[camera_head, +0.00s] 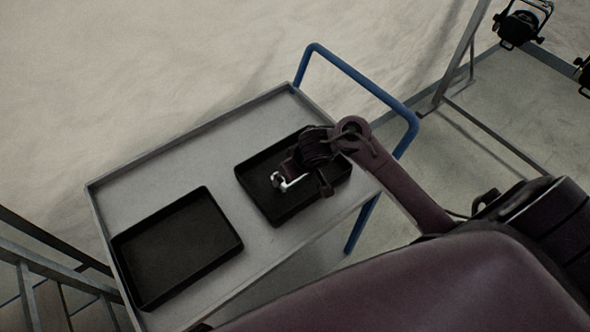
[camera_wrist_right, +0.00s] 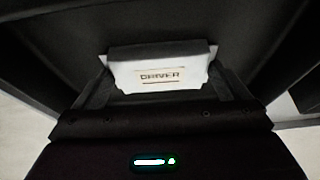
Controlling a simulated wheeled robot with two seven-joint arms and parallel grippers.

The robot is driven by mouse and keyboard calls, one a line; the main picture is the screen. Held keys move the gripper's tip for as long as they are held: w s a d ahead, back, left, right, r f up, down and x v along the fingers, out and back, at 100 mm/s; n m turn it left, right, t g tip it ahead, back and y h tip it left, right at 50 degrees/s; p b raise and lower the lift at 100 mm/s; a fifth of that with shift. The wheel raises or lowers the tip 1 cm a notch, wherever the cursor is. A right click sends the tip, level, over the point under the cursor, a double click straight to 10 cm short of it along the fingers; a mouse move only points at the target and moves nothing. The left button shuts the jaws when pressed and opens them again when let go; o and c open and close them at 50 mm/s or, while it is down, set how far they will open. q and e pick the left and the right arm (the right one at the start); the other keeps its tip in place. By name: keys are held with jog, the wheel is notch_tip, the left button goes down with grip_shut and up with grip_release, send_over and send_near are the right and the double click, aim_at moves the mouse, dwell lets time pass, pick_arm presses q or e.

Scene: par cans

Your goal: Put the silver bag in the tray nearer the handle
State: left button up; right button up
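The silver bag (camera_wrist_right: 160,76), a pale block with the word DRIVER and a dark upper side, sits between the fingers of my right gripper (camera_wrist_right: 161,90) in the right wrist view. The fingers meet its two sides. In the head view my right gripper (camera_head: 304,182) is over the black tray nearer the blue handle (camera_head: 262,204), and a pale part of the bag (camera_head: 291,183) shows there. My arm hides part of this tray. I cannot tell whether the bag touches the tray floor. My left gripper is not in view.
Both trays lie on a grey cart (camera_head: 158,158) with a raised rim. The other black tray (camera_head: 178,246) is empty, at the cart's left end. The blue handle (camera_head: 362,80) rises at the right end. Metal railings stand at the lower left, and black lamps (camera_head: 519,28) at the upper right.

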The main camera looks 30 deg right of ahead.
jog(key=shift+o, duration=0.2)
jog(key=shift+r, duration=0.35)
jog(key=p+v, duration=0.7)
jog(key=v, duration=0.4)
jog(key=shift+s+r+p, duration=0.2)
jog(key=shift+r+p, duration=0.1)
jog(key=shift+p, duration=0.05)
jog(key=shift+s+f, duration=0.1)
